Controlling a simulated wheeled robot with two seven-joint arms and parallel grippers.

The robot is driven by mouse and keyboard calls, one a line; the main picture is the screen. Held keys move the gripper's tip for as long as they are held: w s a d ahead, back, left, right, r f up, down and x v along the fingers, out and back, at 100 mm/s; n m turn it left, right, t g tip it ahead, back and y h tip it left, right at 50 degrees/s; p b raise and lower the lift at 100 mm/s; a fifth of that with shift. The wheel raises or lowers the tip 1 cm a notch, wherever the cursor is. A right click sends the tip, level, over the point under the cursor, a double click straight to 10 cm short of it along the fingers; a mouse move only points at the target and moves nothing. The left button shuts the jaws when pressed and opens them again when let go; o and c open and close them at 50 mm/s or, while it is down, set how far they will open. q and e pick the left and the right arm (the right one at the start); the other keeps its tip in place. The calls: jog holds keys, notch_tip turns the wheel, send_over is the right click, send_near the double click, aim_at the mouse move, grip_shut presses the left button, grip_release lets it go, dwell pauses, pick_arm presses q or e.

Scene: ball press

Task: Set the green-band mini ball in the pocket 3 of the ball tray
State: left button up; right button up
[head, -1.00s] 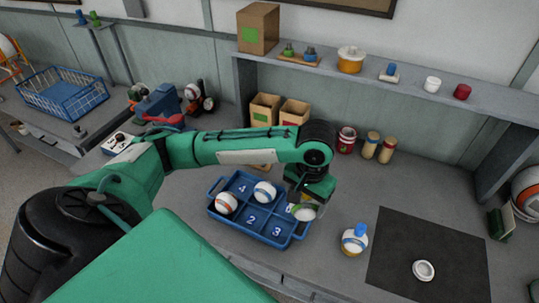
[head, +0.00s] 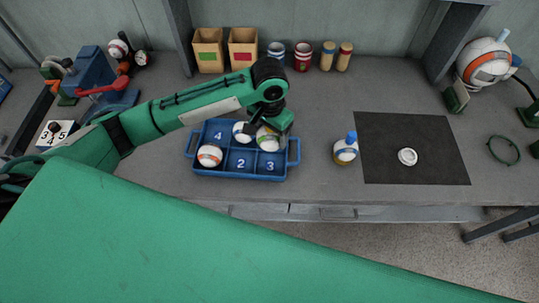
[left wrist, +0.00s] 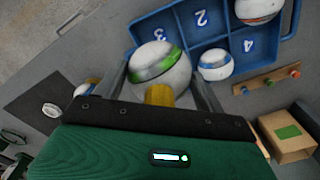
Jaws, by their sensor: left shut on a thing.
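The white green-band mini ball (head: 268,141) is held in my left gripper (head: 264,130) over the back right of the blue ball tray (head: 292,160). In the left wrist view the ball (left wrist: 157,66) sits between the two fingers, with a yellow piece between it and the palm. Pocket 3 (head: 270,167) is empty at the tray's front right, its number showing. A blue-band ball (head: 241,131) sits in the back middle pocket. An orange-band ball (head: 209,155) sits in the front left pocket. The pocket under the held ball is mostly hidden. My right gripper is not in view.
Pockets 2 (head: 240,164) and 4 (head: 216,135) are empty. A blue-topped ball (head: 345,150) stands right of the tray, beside a black mat (head: 430,140) holding a white ring (head: 407,156). Boxes (head: 243,50) and jars (head: 303,57) line the back wall.

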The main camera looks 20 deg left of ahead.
pick_arm(q)
notch_tip(320, 180, down, 7)
jog(key=shift+f+p, duration=0.2)
jog(key=shift+p, duration=0.35)
notch_tip(320, 180, down, 5)
jog(key=shift+r+p, duration=0.1)
jog(key=shift+p, duration=0.3)
jog(key=shift+f, duration=0.3)
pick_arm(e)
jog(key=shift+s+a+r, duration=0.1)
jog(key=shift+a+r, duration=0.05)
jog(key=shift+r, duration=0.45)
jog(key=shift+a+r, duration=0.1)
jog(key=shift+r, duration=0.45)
pick_arm(q)
jog(key=o, duration=1)
